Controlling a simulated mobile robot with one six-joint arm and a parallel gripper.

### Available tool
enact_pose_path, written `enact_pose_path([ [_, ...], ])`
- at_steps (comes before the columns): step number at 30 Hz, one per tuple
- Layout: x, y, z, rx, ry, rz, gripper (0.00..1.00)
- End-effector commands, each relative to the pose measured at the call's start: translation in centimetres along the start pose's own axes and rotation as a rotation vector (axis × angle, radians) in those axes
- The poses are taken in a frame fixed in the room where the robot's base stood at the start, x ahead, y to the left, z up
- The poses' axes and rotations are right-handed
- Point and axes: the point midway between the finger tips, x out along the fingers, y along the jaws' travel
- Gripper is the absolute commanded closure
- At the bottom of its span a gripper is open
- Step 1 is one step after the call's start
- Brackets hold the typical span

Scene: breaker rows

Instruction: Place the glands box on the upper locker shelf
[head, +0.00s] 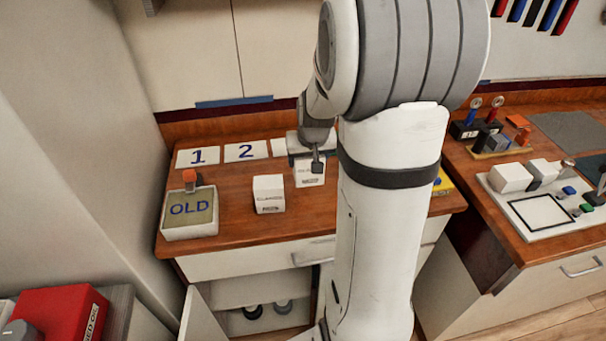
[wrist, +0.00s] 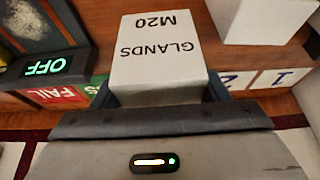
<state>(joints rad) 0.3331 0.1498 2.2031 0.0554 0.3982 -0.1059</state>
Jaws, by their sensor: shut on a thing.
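The glands box (wrist: 158,55) is white, with "GLANDS M20" upside down on it in the wrist view. My gripper (wrist: 160,92) is shut on it, with a dark finger at each side. In the head view the glands box (head: 309,177) hangs below my gripper (head: 312,160), over the wooden counter. I cannot tell whether its underside touches the counter. An open cabinet (head: 240,292) below the counter shows round dark items inside, partly hidden by my arm.
A second white box (head: 268,193) stands just left of the glands box; it also shows in the wrist view (wrist: 262,18). A tray marked OLD (head: 190,212) is at the counter's left end. Numbered cards (head: 246,151) lie along the back. A red box (head: 62,315) is lower left.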

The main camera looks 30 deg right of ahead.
Motion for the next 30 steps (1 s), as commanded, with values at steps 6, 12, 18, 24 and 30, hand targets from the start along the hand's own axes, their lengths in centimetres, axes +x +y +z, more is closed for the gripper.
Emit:
enact_pose_path([
  [6,2.2,0.1,0.9,0.002,-0.002,0.001,0.59],
  [12,4.7,0.1,2.0,0.002,-0.002,0.001,0.59],
  [18,5.0,0.1,2.0,0.003,0.002,0.001,0.59],
  [24,5.3,0.1,2.2,0.003,0.002,0.002,0.59],
  [30,5.2,0.2,2.1,0.004,0.001,0.002,0.18],
])
